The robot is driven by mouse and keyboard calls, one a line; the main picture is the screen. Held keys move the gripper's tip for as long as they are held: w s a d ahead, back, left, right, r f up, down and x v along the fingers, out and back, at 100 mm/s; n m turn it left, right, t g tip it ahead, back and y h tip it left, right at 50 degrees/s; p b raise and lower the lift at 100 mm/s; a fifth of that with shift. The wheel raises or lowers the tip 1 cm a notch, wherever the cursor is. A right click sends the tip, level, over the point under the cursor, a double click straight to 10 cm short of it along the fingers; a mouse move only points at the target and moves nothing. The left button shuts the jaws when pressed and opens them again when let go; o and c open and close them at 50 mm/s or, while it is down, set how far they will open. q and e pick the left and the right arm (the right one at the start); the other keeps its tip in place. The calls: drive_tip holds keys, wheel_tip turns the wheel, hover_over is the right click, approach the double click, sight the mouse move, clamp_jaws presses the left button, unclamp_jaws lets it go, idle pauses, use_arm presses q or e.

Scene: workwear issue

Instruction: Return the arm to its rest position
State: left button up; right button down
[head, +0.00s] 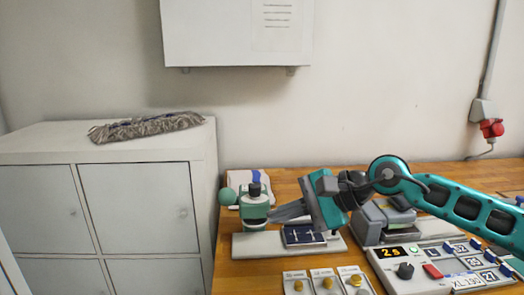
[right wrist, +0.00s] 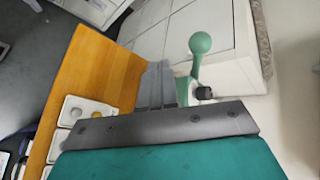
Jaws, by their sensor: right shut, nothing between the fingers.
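My right arm (head: 455,203) comes in from the right in the head view. Its gripper (head: 274,214) points left, with the fingers together and nothing between them. The fingertips are beside the green hand press (head: 255,207); I cannot tell whether they touch it. In the right wrist view the shut fingers (right wrist: 158,85) show near the press's round green knob (right wrist: 200,43). A dark blue patch (head: 304,236) lies on the pale base plate (head: 262,246) below the gripper. My left gripper is not in view.
A grey device (head: 385,220) stands right of the gripper. A control panel (head: 412,287) with a lit display is at the front right. Several small trays (head: 297,284) line the front of the wooden table (head: 225,273). A grey cabinet (head: 137,205) with a mop head (head: 146,126) stands left.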

drive_tip(key=s+a+r+m+t+y, duration=0.5)
drive_tip(key=a+r+m+y, duration=0.15)
drive_tip(key=m, duration=0.85)
drive_tip(key=d+f+m+t+h, duration=0.4)
drive_tip(key=d+f+m+h, duration=0.35)
drive_tip(key=m, duration=0.95)
drive_tip(key=d+f+m+t+h, duration=0.4)
drive_tip(key=d+f+m+h, duration=0.35)
drive_tip(key=m, duration=0.85)
drive_tip(key=s+d+f+m+g+h, duration=0.1)
drive_tip(key=s+d+f+m+g, duration=0.3)
drive_tip(key=s+f+m+g, duration=0.6)
drive_tip(key=s+d+f+m+g+h, duration=0.25)
drive_tip(key=s+d+f+m, duration=0.35)
drive_tip(key=s, duration=0.8)
drive_tip(key=w+a+f+n+t+y, duration=0.2)
drive_tip(key=w+a+f+n+t, duration=0.1)
drive_tip(key=w+f+t, duration=0.4)
drive_tip(key=shift+w+a+f, duration=0.5)
drive_tip(key=shift+a+f, duration=0.25)
drive_tip(key=shift+f, duration=0.55)
